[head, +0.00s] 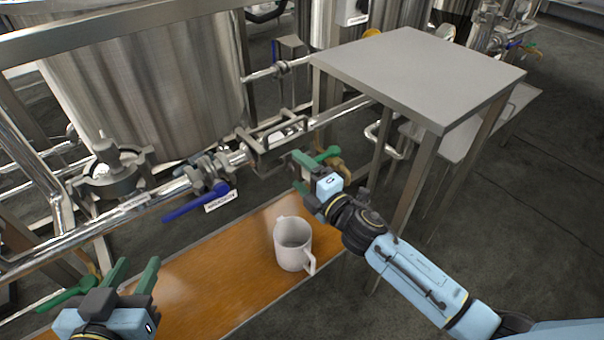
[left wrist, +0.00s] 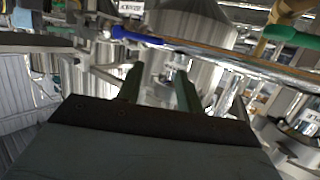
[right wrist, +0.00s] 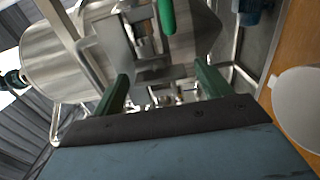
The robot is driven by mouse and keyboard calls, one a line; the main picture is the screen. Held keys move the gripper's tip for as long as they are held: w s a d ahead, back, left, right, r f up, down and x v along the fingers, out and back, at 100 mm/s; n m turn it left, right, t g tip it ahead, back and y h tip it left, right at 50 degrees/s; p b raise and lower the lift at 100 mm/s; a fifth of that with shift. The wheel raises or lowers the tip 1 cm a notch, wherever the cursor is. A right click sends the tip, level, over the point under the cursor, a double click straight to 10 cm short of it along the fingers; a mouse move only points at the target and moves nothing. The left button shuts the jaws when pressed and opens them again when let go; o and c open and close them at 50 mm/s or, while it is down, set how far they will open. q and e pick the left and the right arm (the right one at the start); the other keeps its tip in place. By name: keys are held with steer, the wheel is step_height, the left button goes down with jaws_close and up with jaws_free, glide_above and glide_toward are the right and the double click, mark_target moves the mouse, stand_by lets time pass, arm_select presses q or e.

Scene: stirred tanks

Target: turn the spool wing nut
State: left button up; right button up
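A steel pipe run crosses the head view, with metal clamp fittings (head: 212,168) beside a blue-handled valve (head: 198,203). To their right is a framed pipe section (head: 273,137). I cannot clearly pick out which small part is the spool wing nut. My right gripper (head: 299,174) is open and empty just below and right of the framed section; its spread fingers (right wrist: 162,88) show metal fittings beyond them in the right wrist view. My left gripper (head: 136,267) is open and empty at lower left, below the pipe; its fingers also show in the left wrist view (left wrist: 158,82).
A white mug (head: 292,246) stands on a wooden board (head: 200,285) below the pipe. A grey metal table (head: 420,70) stands right of the pipe. Green handles sit near my right gripper (head: 328,154) and left gripper (head: 65,300). A large steel tank (head: 150,85) stands behind.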

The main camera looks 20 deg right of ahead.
steer(key=shift+s, duration=0.15)
steer(key=shift+s+d, duration=0.15)
steer(key=shift+s, duration=0.15)
arm_select(q)
steer(key=s+a+f+g+y+p, duration=0.2)
steer(key=s+a+f+g, duration=0.1)
steer(key=s+f+g, duration=0.3)
steer(key=shift+a+f+g, duration=0.25)
steer(key=shift+f+g, duration=0.05)
steer(key=shift+f, duration=0.55)
arm_select(e)
steer(key=v, duration=1.2)
steer(key=shift+s, duration=0.25)
steer(key=shift+d, duration=0.1)
